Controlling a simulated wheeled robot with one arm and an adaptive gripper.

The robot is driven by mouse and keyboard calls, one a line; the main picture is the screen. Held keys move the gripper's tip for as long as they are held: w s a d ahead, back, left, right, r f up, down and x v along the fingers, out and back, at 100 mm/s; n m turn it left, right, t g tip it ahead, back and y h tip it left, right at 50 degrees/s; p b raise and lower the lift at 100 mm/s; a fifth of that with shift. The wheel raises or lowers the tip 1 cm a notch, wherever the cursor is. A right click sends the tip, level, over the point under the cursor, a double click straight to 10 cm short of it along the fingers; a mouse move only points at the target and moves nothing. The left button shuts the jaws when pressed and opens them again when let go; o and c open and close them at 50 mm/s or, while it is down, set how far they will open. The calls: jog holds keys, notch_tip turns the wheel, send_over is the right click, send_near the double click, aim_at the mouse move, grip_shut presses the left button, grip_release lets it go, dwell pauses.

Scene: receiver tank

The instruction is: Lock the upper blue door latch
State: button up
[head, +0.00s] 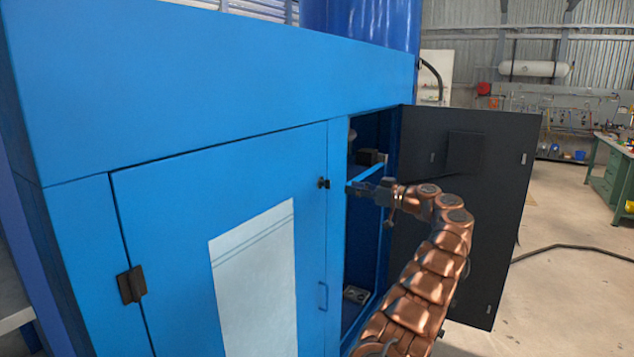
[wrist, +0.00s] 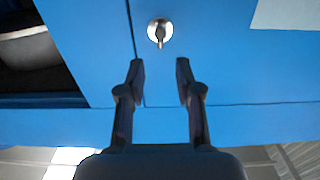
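The upper door latch (head: 323,183) is a small dark knob near the right edge of the closed blue door (head: 170,230). In the wrist view, the latch (wrist: 159,32) is a round silver base with a short handle pointing down the picture. My gripper (head: 352,188) is just right of the latch in the head view. In the wrist view my gripper (wrist: 160,72) has its two dark fingers spread with nothing between them. The latch lies beyond the fingertips, roughly centred between them and apart from them.
A dark grey door (head: 490,180) stands swung open to the right, with an open compartment (head: 368,140) behind my arm. A lower handle (head: 323,296) and a hinge (head: 131,285) are on the blue door. A green workbench (head: 606,175) stands far right.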

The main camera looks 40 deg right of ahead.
jog(key=p+x, duration=0.3)
jog(key=x, duration=0.5)
jog(key=shift+w+f, duration=0.2)
jog(key=shift+w, duration=0.15)
jog(key=shift+a, duration=0.2)
jog(key=shift+s+d, duration=0.1)
grip_shut()
